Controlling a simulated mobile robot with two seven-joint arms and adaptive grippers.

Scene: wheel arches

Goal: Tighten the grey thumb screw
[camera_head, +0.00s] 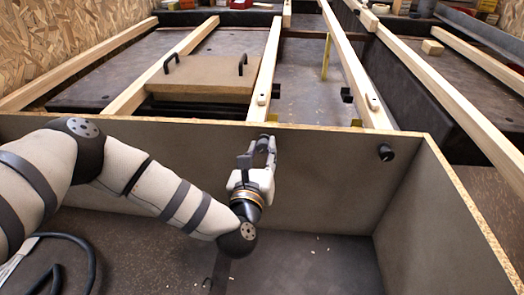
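My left gripper (257,152) is raised in front of the grey back panel (320,170), close below its top edge. Its fingers point up and away at the panel. Whether they touch anything, and whether they are open or shut, is too small to tell. No grey thumb screw can be made out clearly; the gripper hides the part of the panel behind it. A dark round knob (385,152) sticks out of the same panel to the right, apart from the gripper. My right gripper is not in view.
The panel and a right side wall (435,220) form an open box with a dark floor (310,265). Behind it run several wooden beams (350,70) and a brown lid (200,78) with two black handles. A black cable (70,245) lies at lower left.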

